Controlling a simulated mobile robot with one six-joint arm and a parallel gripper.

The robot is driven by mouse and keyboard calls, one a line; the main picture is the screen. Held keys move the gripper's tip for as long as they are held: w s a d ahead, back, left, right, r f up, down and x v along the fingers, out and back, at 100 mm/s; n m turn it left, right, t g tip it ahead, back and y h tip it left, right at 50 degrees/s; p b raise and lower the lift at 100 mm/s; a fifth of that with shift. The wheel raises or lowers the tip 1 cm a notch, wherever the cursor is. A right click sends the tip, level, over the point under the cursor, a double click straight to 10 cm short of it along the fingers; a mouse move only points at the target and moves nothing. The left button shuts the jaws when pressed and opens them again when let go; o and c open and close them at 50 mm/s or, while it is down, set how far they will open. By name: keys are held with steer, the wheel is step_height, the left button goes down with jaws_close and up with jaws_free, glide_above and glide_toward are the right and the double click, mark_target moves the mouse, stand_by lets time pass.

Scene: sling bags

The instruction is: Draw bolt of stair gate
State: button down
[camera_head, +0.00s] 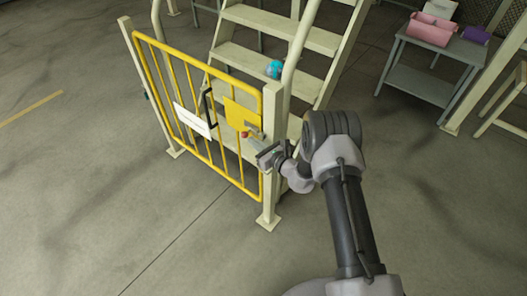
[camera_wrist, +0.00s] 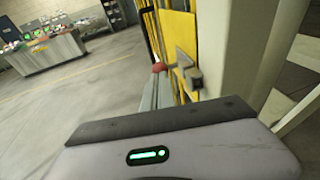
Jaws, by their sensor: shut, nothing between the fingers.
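The yellow stair gate (camera_head: 188,112) stands across the foot of the stairs and looks closed against the cream post (camera_head: 272,140). Its bolt has a red knob (camera_head: 245,134) beside the yellow plate (camera_head: 240,113). In the wrist view the red knob (camera_wrist: 159,67) is left of a grey metal bolt fitting (camera_wrist: 188,69) near the post. How far the bolt reaches into the fitting is unclear. My gripper (camera_head: 264,156) is shut and empty, just below and right of the knob, apart from it. Its body fills the bottom of the wrist view; its fingertips are not clear there.
A black handle (camera_head: 208,106) and a white sign (camera_head: 192,120) are on the gate. A grey cart (camera_head: 432,72) with a pink bin stands at the right. The floor before the gate is clear.

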mark_target(245, 135)
steer(key=shift+x, duration=0.75)
steer(key=b+x, duration=0.2)
steer(key=x, duration=0.1)
steer(key=shift+a+r, duration=0.15)
steer(key=shift+a, duration=0.15)
steer(key=shift+r, duration=0.3)
